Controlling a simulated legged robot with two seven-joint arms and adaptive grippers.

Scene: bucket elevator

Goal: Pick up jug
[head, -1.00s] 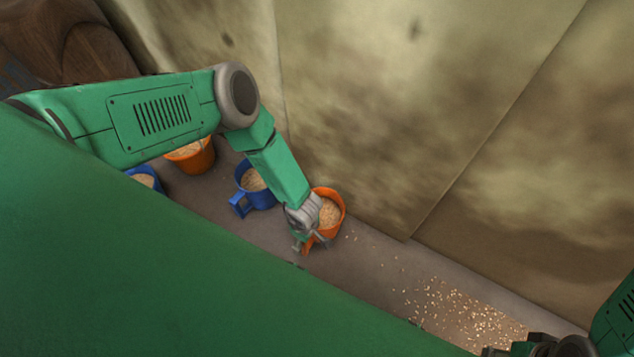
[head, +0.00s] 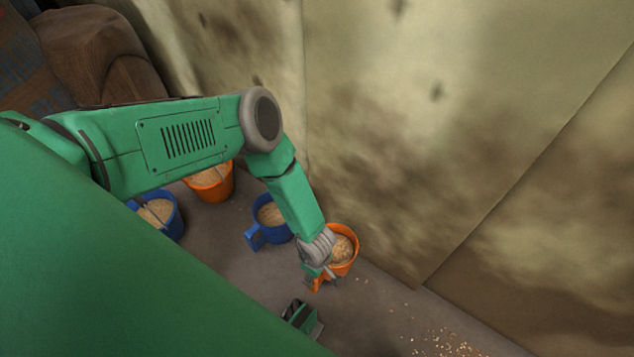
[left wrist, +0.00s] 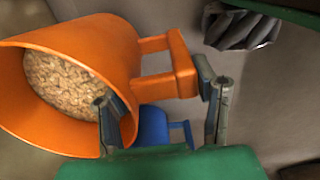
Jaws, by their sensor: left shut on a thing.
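An orange jug (head: 347,267) filled with grain is near the wall, at the end of my left arm. It also fills the left part of the left wrist view (left wrist: 110,50), with its square handle pointing right. My left gripper (head: 323,279) is shut on this jug's handle; in the left wrist view its fingers (left wrist: 152,85) are on either side of the handle. I cannot tell whether the jug's base touches the floor.
A blue jug (head: 272,235) of grain stands left of the held jug. Another blue jug (head: 175,224) and another orange jug (head: 213,192) are farther left. The wall (head: 390,130) rises close behind. Spilled grain (head: 440,343) lies on the floor at lower right.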

